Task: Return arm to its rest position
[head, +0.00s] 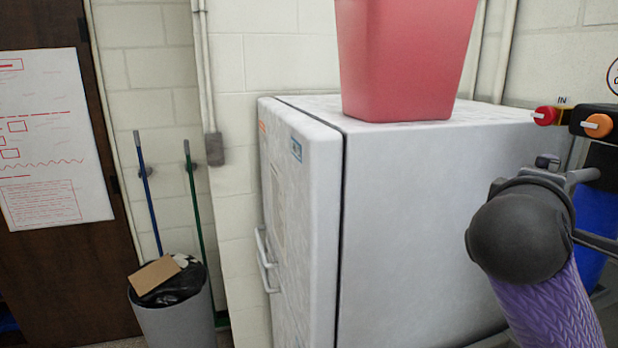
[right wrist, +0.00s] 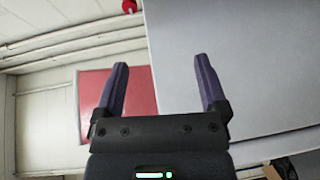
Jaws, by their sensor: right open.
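My right gripper (right wrist: 161,66) shows in the right wrist view with its two purple fingers spread wide apart. Nothing is between the fingers. Behind the left finger is a red container (right wrist: 92,92), and behind the right finger is a large pale grey surface (right wrist: 260,70). I cannot tell how far the fingertips are from these. The right gripper itself cannot be made out in the head view. My left gripper is in neither view.
A white fridge-like cabinet (head: 420,220) fills the head view's centre, with a red container (head: 405,60) on top. Valves with red (head: 545,116) and orange (head: 598,125) knobs are at the right. A grey trash bin (head: 175,325) and two poles stand left, near a brown door (head: 60,270).

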